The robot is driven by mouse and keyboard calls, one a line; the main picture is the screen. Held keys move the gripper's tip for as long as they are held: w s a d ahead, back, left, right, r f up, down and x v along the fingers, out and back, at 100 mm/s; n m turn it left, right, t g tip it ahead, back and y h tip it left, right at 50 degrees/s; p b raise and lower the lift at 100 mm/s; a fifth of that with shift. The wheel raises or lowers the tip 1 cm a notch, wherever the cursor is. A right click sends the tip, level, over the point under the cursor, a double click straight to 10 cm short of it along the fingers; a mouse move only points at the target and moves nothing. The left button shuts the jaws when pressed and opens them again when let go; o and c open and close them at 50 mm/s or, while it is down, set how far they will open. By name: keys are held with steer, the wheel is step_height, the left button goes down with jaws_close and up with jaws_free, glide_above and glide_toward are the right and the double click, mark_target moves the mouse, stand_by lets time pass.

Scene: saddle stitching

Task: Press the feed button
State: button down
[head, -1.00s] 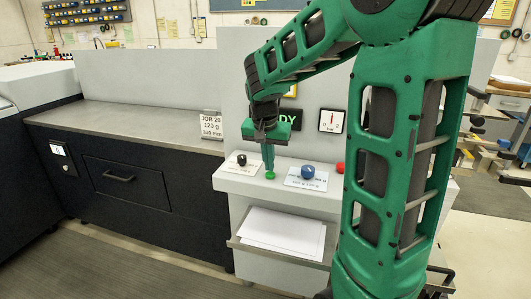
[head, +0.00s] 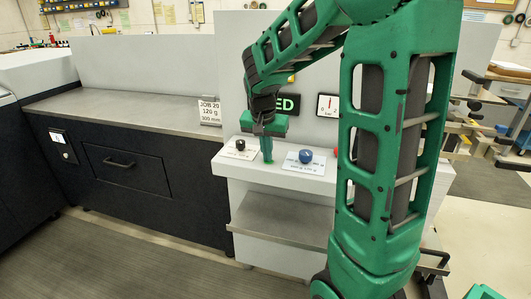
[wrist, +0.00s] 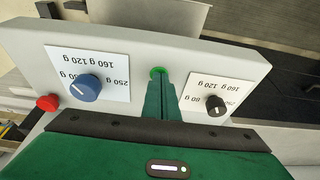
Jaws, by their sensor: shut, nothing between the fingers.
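The green feed button (wrist: 157,72) shows in the wrist view as a bright green disc at the fingertips, partly covered by them. In the head view it is mostly hidden behind the fingers. My gripper (head: 267,161) points down at the panel shelf (head: 325,178) with its green fingers together and empty. In the wrist view the fingertips (wrist: 159,76) overlap the button and appear to touch it. How far the button is pushed in, I cannot tell.
A black knob (head: 240,144) is left of the fingers and a blue knob (head: 305,156) right, each on a white label. A red button (wrist: 47,102) is beyond the blue knob. A display (head: 286,103) partly reads "ED". The tray (head: 285,220) below is bare.

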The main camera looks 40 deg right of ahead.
steer(key=shift+s+f, duration=0.3)
steer(key=shift+f, duration=0.2)
steer(key=shift+w+r, duration=0.15)
steer(key=shift+r, duration=0.05)
step_height(320, 180, up, 5)
steer(key=shift+w+f, duration=0.15)
steer(key=v, duration=0.9)
steer(key=shift+r, duration=0.4)
steer(key=shift+a, duration=0.1)
steer(key=s+f+n+g+y, duration=0.1)
steer(key=s+f+n, duration=0.1)
steer(key=s+f, duration=0.5)
steer(key=s+f+n+g+y, duration=0.1)
steer(key=s+f, duration=0.6)
steer(key=s, duration=1.2)
steer(key=shift+s+a+n+y, duration=0.4)
steer(key=shift+n, duration=0.1)
